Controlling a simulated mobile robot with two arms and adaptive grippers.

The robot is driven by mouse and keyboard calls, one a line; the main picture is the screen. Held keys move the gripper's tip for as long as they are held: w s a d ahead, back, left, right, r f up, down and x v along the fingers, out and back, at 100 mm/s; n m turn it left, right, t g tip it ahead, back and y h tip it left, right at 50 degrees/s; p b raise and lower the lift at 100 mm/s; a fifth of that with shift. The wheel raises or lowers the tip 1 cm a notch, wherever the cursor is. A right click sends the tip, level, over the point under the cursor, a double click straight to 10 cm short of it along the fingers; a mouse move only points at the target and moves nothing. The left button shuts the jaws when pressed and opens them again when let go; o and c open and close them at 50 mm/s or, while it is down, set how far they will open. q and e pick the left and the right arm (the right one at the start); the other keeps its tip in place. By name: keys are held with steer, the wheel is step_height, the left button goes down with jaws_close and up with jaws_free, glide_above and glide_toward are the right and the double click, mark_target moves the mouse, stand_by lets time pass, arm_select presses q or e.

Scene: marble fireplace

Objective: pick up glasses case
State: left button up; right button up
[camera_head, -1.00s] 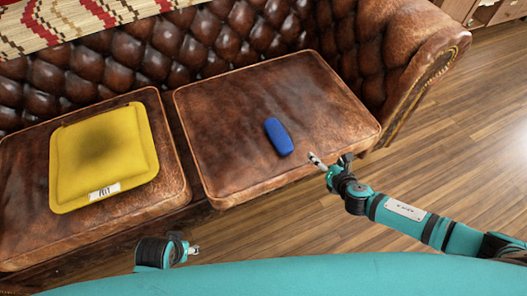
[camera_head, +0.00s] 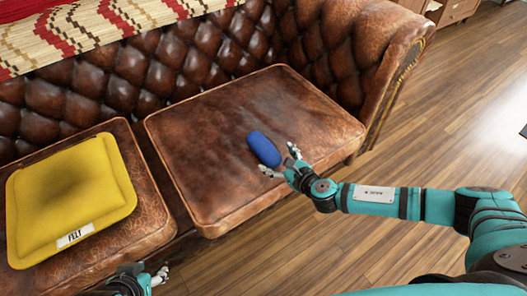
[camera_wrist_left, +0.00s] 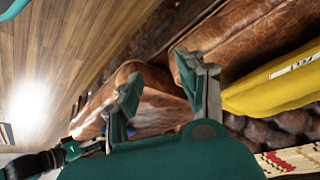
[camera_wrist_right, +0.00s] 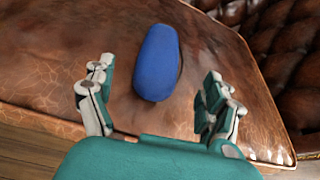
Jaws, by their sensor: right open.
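The blue glasses case (camera_head: 264,149) lies on the right seat cushion of the brown leather sofa. My right gripper (camera_head: 280,161) is open and empty just in front of the case, at the cushion's front part. In the right wrist view, the case (camera_wrist_right: 157,63) lies ahead of and between the spread fingers (camera_wrist_right: 155,95), apart from both. My left gripper (camera_head: 154,278) is low at the bottom of the head view, near the sofa's front edge. In the left wrist view its two fingers (camera_wrist_left: 160,92) are spread apart with nothing between them.
A yellow felt cushion (camera_head: 70,195) lies on the left seat cushion. The tufted sofa back (camera_head: 150,80) and right armrest (camera_head: 375,60) bound the seat. The right seat cushion (camera_head: 205,130) is otherwise bare. Open wooden floor (camera_head: 440,140) lies to the right.

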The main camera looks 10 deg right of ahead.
mark_target(270, 154)
steer(key=shift+b+x, duration=0.35)
steer(key=shift+x, duration=0.9)
steer(key=b+x, duration=0.2)
steer(key=x, duration=0.2)
steer(key=shift+w+f, duration=0.1)
steer(key=shift+f, duration=0.05)
steer(key=shift+w+a, duration=0.1)
steer(key=shift+w, duration=0.1)
arm_select(q)
steer(key=w+d+r+t+h, duration=0.2)
steer(key=w+d+r+t, duration=0.2)
steer(key=w+r+t, duration=0.4)
steer(key=w, duration=0.2)
steer(key=shift+w+r+m, duration=0.3)
steer(key=shift+w+r, duration=0.05)
steer(key=shift+r, duration=0.05)
arm_select(e)
steer(key=c, duration=1.3)
